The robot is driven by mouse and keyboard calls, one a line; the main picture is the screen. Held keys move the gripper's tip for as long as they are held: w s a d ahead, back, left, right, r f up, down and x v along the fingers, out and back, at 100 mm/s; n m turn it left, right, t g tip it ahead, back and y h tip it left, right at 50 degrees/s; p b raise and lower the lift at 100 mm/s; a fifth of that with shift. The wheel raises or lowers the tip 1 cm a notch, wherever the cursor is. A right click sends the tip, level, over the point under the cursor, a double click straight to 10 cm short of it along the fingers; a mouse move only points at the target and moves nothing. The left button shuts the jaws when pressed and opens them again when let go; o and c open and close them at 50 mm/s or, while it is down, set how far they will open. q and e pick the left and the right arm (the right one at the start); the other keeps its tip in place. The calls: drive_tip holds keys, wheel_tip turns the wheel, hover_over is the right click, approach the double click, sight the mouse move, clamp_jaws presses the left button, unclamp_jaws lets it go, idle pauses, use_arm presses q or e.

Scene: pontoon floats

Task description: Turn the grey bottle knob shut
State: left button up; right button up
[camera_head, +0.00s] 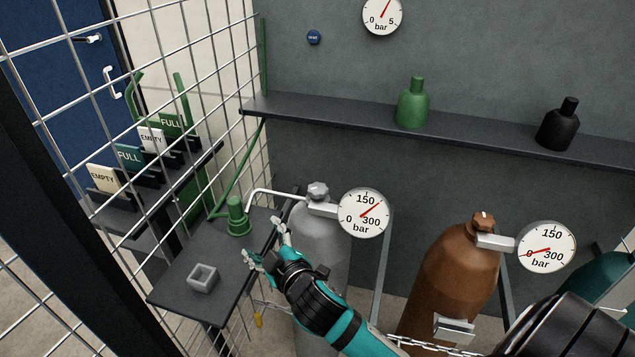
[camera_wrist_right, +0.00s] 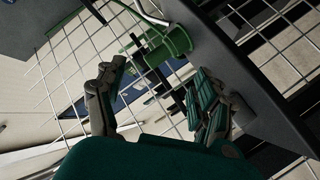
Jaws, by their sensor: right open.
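The grey bottle (camera_head: 322,245) stands upright against the wall, with its grey knob (camera_head: 318,190) on top. A round gauge (camera_head: 363,212) sits to the right of the knob, and a thin pale pipe (camera_head: 272,193) runs left from it. My right gripper (camera_head: 264,240) is open and empty, left of the bottle and below the knob. Its hand covers part of the bottle's lower body. In the right wrist view, the open fingers (camera_wrist_right: 160,70) point toward a green fitting (camera_wrist_right: 168,46); the knob is not visible there. My left gripper is not in view.
The green fitting (camera_head: 237,217) and a small grey box (camera_head: 202,277) stand on a dark shelf (camera_head: 175,292) by the mesh fence (camera_head: 215,70). A brown bottle (camera_head: 455,265) with a gauge (camera_head: 546,247) stands right. A wall shelf (camera_head: 330,118) holds green and black bottles.

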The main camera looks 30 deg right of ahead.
drive_tip(key=w+a+r+n+t+y, duration=0.2)
drive_tip(key=w+a+r+n+y, duration=0.25)
drive_tip(key=r+n, duration=0.2)
drive_tip(key=w+a+r+n+t+y, duration=0.35)
drive_tip(key=r+n+y, duration=0.2)
drive_tip(key=r, duration=0.25)
drive_tip(key=a+r+n+g+y, duration=0.3)
drive_tip(key=a+n+g+y, duration=0.45)
drive_tip(key=n, duration=0.55)
drive_tip(key=n+g+h, duration=1)
drive_tip(key=g+h, duration=0.3)
drive_tip(key=h, duration=0.4)
approach(318, 187)
use_arm(q)
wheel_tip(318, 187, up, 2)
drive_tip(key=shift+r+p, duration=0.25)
drive_tip(key=shift+p, duration=1)
use_arm(e)
wheel_tip(318, 187, down, 9)
drive_tip(key=shift+f, duration=0.15)
